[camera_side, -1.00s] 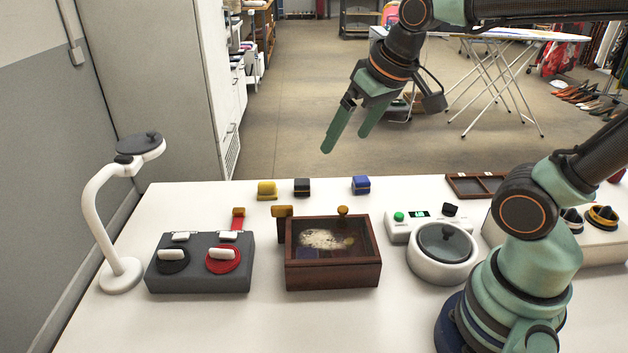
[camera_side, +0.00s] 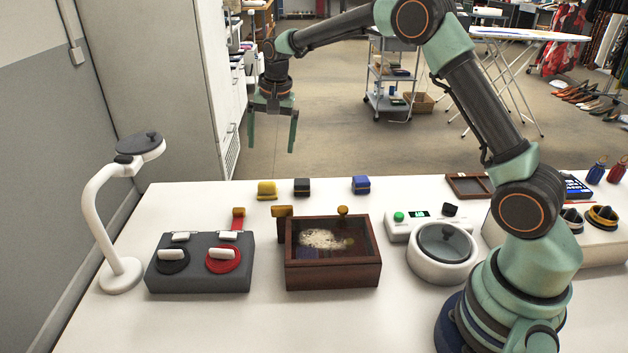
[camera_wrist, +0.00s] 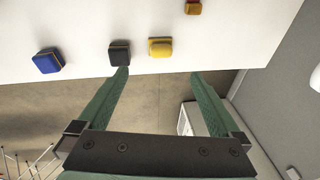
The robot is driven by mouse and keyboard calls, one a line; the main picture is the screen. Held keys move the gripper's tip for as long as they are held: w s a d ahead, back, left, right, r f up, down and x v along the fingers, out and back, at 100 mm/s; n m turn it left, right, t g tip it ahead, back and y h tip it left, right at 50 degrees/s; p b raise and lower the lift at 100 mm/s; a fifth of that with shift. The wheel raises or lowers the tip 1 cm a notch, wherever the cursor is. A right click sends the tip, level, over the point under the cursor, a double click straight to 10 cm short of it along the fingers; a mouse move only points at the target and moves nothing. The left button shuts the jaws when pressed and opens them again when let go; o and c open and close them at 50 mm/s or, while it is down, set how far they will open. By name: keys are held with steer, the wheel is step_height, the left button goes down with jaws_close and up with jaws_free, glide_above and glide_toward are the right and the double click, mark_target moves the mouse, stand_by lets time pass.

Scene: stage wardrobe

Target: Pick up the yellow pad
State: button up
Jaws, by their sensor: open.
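The yellow pad (camera_side: 267,190) is a small block on the table's far edge, at the left end of a row of pads. It also shows in the wrist view (camera_wrist: 160,47), ahead of and between my fingertips. My gripper (camera_side: 271,148) is open and empty. It hangs with its fingers down, above the height of the table and apart from the pad. In the wrist view my gripper (camera_wrist: 160,75) has its left fingertip near the black pad (camera_wrist: 119,53).
The black pad (camera_side: 302,187) stands close beside the yellow one; a blue pad (camera_side: 361,185) is further right. A wooden box with a clear lid (camera_side: 332,268), a grey switch box (camera_side: 201,277) and a white lamp (camera_side: 106,232) stand nearer. The white table (camera_side: 205,197) is clear left of the pads.

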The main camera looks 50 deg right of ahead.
mark_target(267, 183)
steer(key=shift+m, duration=0.3)
steer(key=x, duration=1.4)
steer(key=shift+w+d, duration=0.15)
steer(key=shift+w, duration=0.15)
steer(key=c, duration=1.4)
steer(key=shift+r, duration=0.1)
steer(key=w+v, duration=0.2)
steer(key=v, duration=0.7)
steer(key=w+r+v, duration=0.1)
steer(key=w+v, duration=0.1)
steer(key=v, duration=0.8)
steer(key=shift+d+r, duration=0.1)
steer(key=shift+d, duration=0.05)
